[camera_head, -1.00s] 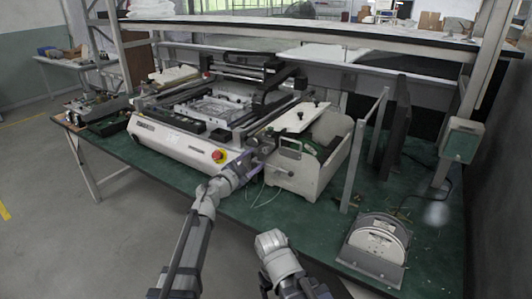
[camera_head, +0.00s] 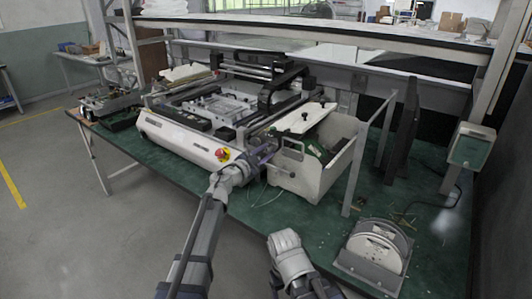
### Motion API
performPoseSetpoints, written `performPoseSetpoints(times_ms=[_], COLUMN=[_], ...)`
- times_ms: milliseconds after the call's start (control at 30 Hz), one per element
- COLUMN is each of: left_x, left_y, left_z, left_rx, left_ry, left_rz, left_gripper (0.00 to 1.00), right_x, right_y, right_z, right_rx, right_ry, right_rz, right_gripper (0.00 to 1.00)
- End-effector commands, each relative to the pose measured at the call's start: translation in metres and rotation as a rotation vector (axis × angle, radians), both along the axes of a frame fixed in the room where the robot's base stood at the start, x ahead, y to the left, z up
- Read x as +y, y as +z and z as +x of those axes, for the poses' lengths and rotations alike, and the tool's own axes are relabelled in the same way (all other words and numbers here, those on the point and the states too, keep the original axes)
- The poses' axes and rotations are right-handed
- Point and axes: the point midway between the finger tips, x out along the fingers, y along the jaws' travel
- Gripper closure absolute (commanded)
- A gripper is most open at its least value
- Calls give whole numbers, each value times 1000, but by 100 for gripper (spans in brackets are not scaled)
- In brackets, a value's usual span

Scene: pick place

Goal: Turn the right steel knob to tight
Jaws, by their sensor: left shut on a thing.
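A white bench machine (camera_head: 182,141) stands on the green table, with a red and yellow emergency button (camera_head: 223,154) on its front right corner. My left gripper (camera_head: 262,155) is at the machine's right front edge, between the emergency button and the white open box. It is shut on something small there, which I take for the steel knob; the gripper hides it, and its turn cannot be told. My right arm (camera_head: 288,255) ends low in the middle, in front of the table edge; its fingers cannot be made out.
The white box (camera_head: 312,180) with a handle on its front stands just right of my left gripper. A grey metal holder with a round disc (camera_head: 376,248) sits at the table's right front. An upright metal frame (camera_head: 362,165) stands behind it. Green table (camera_head: 290,213) is clear between.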

Motion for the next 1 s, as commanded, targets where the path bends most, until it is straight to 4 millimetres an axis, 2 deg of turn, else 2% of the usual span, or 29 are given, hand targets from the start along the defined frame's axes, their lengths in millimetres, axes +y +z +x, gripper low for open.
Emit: performPoseSetpoints(times_ms=[33,200,233,667,1000], left_x=[0,0,0,0,-1], left_y=[0,0,0,0,-1], left_z=[0,0,0,0,-1], left_rx=[0,0,0,-16,-148], left_ry=[0,0,0,-1,-1], left_rz=[0,0,0,24,204], left_gripper=[80,99,100,100,100], right_x=[0,0,0,0,0], right_y=[0,0,0,0,0], right_z=[0,0,0,0,0], right_rx=[0,0,0,0,0], right_ry=[0,0,0,0,0], right_rz=[0,0,0,0,0], right_gripper=[22,22,22,22,22])
